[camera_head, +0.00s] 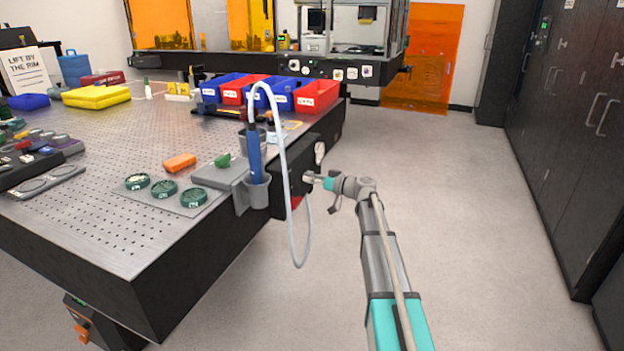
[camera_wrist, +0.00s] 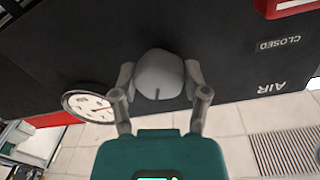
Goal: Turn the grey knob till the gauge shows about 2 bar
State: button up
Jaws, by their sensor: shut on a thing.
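The grey knob (camera_wrist: 160,75) sits on a dark panel and fills the space between my fingers in the wrist view. My gripper (camera_wrist: 160,88) is shut on the knob, one finger on each side. In the head view my gripper (camera_head: 318,181) meets the dark panel at the table's right side, and the knob is mostly hidden there. The round white gauge (camera_wrist: 90,106) is left of the knob in the wrist view, seen at a slant; its reading is too small to tell. The gauge also shows in the head view (camera_head: 320,152), above my gripper.
A pale hose (camera_head: 283,160) loops down from a blue tool (camera_head: 255,155) in a grey holder, close to my gripper's left. Labels "CLOSED" and "AIR" (camera_wrist: 292,87) mark the panel. The floor to the right is clear.

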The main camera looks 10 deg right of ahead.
jog(key=shift+m+g+p, duration=0.3)
jog(key=shift+m, duration=2.8)
jog(key=o, duration=1.1)
jog(key=shift+n, duration=0.3)
